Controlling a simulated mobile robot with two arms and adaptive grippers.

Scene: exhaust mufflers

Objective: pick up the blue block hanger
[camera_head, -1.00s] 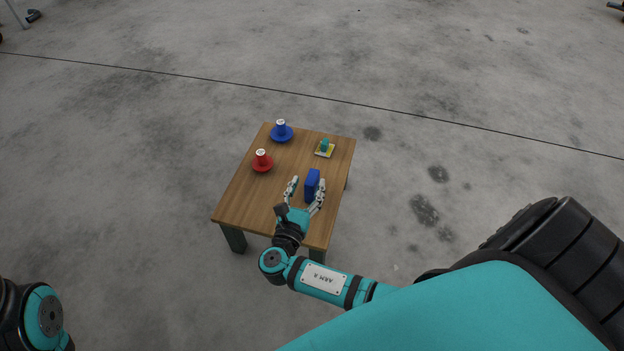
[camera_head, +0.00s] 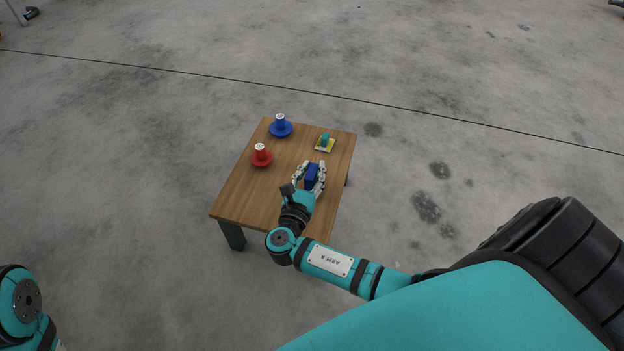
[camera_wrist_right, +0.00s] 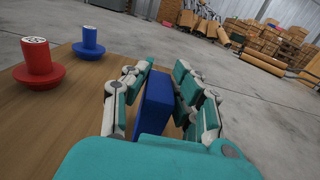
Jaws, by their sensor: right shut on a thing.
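The blue block hanger (camera_head: 312,175) is a plain blue upright block on the wooden table (camera_head: 250,195), near its right side. My right gripper (camera_head: 311,170) is shut on it, with one finger on each side. In the right wrist view the block (camera_wrist_right: 155,101) stands between the fingers of the gripper (camera_wrist_right: 160,85), and its lower part is hidden by the palm. I cannot tell whether the block touches the tabletop. My left gripper is out of view; only part of the left arm shows at the lower left.
A red flanged piece (camera_head: 261,156) and a blue flanged piece (camera_head: 281,127) stand on the left and far left of the table. A small teal piece on a yellow base (camera_head: 325,144) stands at the far right. The front left tabletop is clear.

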